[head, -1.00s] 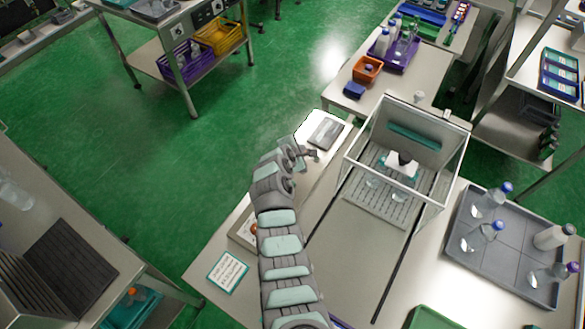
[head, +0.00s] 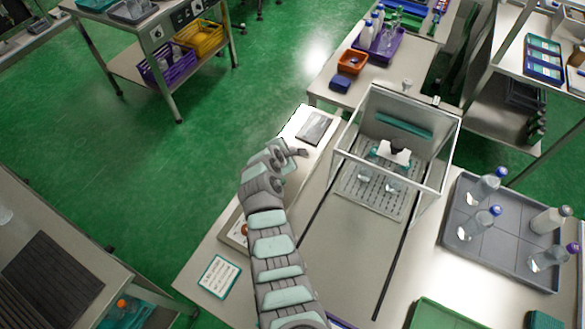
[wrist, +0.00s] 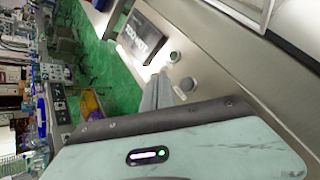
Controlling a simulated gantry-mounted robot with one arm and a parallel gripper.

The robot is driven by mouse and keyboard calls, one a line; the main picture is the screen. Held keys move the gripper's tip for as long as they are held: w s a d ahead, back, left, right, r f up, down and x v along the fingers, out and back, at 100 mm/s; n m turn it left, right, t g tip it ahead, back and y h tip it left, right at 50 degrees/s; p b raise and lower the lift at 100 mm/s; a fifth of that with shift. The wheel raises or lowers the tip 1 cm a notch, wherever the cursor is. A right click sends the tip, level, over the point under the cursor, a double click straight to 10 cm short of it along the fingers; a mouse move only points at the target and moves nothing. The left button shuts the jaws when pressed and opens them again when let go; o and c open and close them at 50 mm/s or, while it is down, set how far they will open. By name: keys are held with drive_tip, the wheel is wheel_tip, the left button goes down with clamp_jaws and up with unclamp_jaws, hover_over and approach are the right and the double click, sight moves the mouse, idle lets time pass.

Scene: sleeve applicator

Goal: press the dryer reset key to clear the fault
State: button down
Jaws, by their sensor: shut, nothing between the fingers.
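A light control panel with a dark display (head: 314,128) lies on the bench left of the clear guard. In the wrist view the display (wrist: 142,38) carries pale lettering too small to read. Two round keys sit beside it: a grey-green one (wrist: 175,56) and another (wrist: 187,85) closer to my fingers. I cannot read any label naming the reset key. My gripper (head: 302,152) is shut and empty, at the panel's near edge. In the wrist view its fingertips (wrist: 155,92) appear close to the keys; contact cannot be told. My arm hides part of the bench.
A clear-walled guard (head: 395,150) stands right of the panel. A grey tray (head: 480,250) with several bottles is farther right. A small sign (head: 219,277) and a red knob (head: 243,230) lie left of my arm. Green floor is open at left.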

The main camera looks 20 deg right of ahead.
wheel_tip(320, 180, down, 3)
drive_tip(key=shift+f+b, duration=0.2)
drive_tip(key=shift+b, duration=0.9)
drive_tip(key=shift+f, duration=0.8)
drive_tip(key=shift+f, duration=0.15)
drive_tip(key=shift+f, duration=0.25)
drive_tip(key=shift+f+b, duration=0.35)
drive_tip(key=shift+f, duration=0.1)
idle(1.1)
drive_tip(key=shift+r, duration=0.1)
drive_tip(key=shift+r+p, duration=0.7)
drive_tip(key=shift+p, duration=0.35)
drive_tip(key=shift+r, duration=0.15)
